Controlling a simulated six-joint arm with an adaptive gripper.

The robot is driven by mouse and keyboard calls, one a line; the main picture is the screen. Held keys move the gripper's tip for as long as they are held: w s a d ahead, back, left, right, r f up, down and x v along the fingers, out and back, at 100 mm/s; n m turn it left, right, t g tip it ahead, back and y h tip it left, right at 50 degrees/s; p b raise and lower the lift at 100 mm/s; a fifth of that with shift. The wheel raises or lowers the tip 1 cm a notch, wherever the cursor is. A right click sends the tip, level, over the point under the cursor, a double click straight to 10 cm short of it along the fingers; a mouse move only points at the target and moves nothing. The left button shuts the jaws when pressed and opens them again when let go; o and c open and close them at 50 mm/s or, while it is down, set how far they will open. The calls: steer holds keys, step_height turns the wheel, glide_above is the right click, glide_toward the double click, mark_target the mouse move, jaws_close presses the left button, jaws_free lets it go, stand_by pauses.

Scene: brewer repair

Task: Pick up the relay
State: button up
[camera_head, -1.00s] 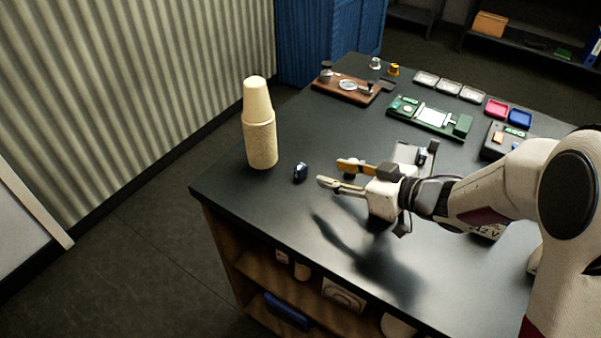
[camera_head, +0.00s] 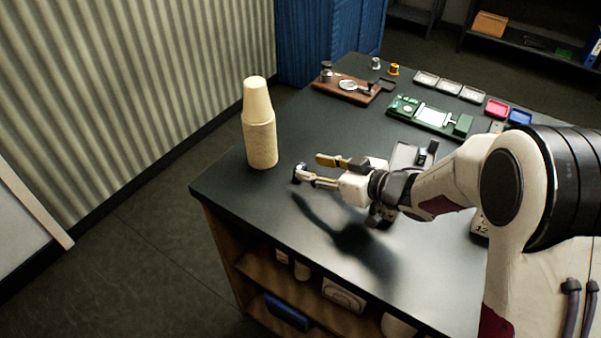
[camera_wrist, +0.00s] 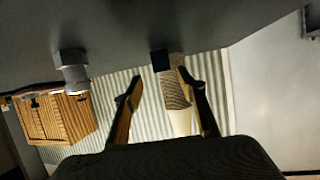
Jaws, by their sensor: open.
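The relay (camera_head: 297,174) is a small dark block with a light patch near the left part of the black table. My gripper (camera_head: 312,166) is open just to its right in the head view. The nearer fingertip overlaps the relay there and partly hides it; I cannot tell if they touch. In the wrist view, the relay appears as a dark blue block (camera_wrist: 160,60) beyond the open fingertips (camera_wrist: 160,86), between their lines. Nothing is held.
A stack of tan cups (camera_head: 261,140) stands upright behind the relay, close to it. A wooden board (camera_head: 346,88), a green circuit board (camera_head: 430,117) and small trays (camera_head: 449,86) sit farther back. The table's front-left edge is near; the front surface is mostly clear.

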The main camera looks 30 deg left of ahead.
mark_target(301, 167)
steer(key=shift+a, duration=0.1)
steer(key=shift+s+x, duration=0.15)
steer(key=shift+x, duration=0.75)
steer(key=shift+s+x, duration=0.15)
steer(key=shift+x, duration=1.5)
steer(key=shift+c, duration=0.3)
steer(key=c, duration=1.1)
